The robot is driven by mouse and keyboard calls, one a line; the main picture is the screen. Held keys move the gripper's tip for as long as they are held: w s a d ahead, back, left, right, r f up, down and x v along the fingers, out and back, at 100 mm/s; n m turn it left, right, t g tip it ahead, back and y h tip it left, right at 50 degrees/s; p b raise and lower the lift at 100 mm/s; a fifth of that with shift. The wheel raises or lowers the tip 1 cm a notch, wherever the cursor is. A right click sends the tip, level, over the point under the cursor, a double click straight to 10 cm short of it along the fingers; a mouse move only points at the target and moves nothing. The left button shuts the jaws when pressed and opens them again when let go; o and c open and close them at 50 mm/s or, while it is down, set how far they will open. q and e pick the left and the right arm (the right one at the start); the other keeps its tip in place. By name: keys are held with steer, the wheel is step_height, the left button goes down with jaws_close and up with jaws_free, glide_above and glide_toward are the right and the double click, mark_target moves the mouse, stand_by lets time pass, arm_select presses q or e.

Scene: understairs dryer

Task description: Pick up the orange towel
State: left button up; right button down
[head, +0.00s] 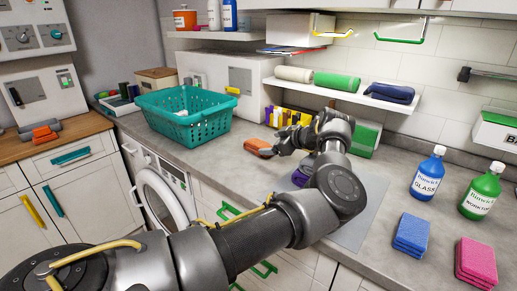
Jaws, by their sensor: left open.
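The orange towel (256,146) looks like a small folded bundle on the grey counter, right of the teal basket. My left gripper (273,147) reaches over the counter from the right side of the towel, with its fingertips close to the towel's right end. The gripper is open. Its fingers cover part of the towel's right end, and I cannot tell whether they touch it. My right gripper is out of view.
A teal basket (186,113) stands left of the towel. A purple item (299,178) lies partly hidden by my arm, and a green one (365,138) stands behind it. Bottles (427,172) and sponges (411,234) are at right. A shelf (335,97) overhangs the counter.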

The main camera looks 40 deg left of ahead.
mark_target(263, 144)
arm_select(q)
steer(key=shift+w+a+f, duration=0.3)
steer(key=shift+a+f, duration=0.1)
steer(key=shift+a, duration=0.05)
steer(key=shift+s+a, duration=0.15)
steer(key=shift+a, duration=0.15)
steer(key=p+x, duration=0.1)
steer(key=x, duration=0.4)
steer(key=shift+d+r, duration=0.1)
steer(key=shift+d, duration=0.1)
steer(key=c, duration=0.3)
steer(key=shift+s, duration=0.1)
steer(key=c, duration=0.8)
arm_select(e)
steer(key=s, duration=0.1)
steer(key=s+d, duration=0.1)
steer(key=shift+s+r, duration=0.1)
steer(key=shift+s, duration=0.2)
